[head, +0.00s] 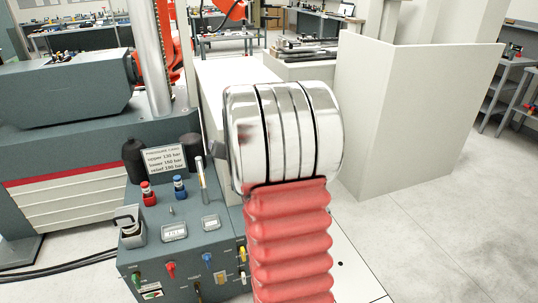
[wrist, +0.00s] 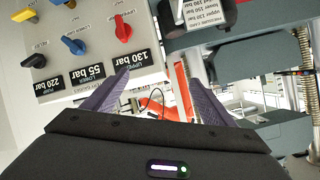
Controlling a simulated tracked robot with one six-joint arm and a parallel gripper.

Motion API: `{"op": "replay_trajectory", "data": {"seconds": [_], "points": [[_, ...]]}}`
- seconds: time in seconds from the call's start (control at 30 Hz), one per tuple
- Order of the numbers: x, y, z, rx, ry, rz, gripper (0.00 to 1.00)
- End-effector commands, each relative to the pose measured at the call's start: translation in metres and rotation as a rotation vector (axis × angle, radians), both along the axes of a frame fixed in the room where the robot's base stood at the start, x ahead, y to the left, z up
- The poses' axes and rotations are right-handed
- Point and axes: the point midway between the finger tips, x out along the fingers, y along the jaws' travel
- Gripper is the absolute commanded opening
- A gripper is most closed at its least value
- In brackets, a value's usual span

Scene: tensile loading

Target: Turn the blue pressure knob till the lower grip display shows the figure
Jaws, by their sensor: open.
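The upper display (wrist: 129,56) reads 130 bar, and a third display (wrist: 49,82) reads 220 bar. My gripper (wrist: 160,76) is open and empty, its purple fingers spread. The left fingertip appears near the upper display, with the blue knob apart, up and left. In the head view my arm hides the gripper.
A pressure card (head: 164,160) stands on the dark console (head: 140,258); its lower line appears to read 150 bar. Red (head: 148,193) and blue (head: 180,187) capped controls stand before it. A testing machine (head: 65,95) is at left, a pale partition (head: 400,115) at right.

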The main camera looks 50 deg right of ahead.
Motion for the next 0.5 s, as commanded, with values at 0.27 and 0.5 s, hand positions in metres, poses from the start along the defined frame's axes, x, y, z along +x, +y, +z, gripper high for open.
{"op": "replay_trajectory", "data": {"seconds": [0.27, 0.5], "points": [[-0.004, -0.082, -0.049, 0.054, -0.155, -0.064, 0.78], [-0.024, -0.140, -0.093, 0.109, -0.299, -0.099, 0.78]]}}
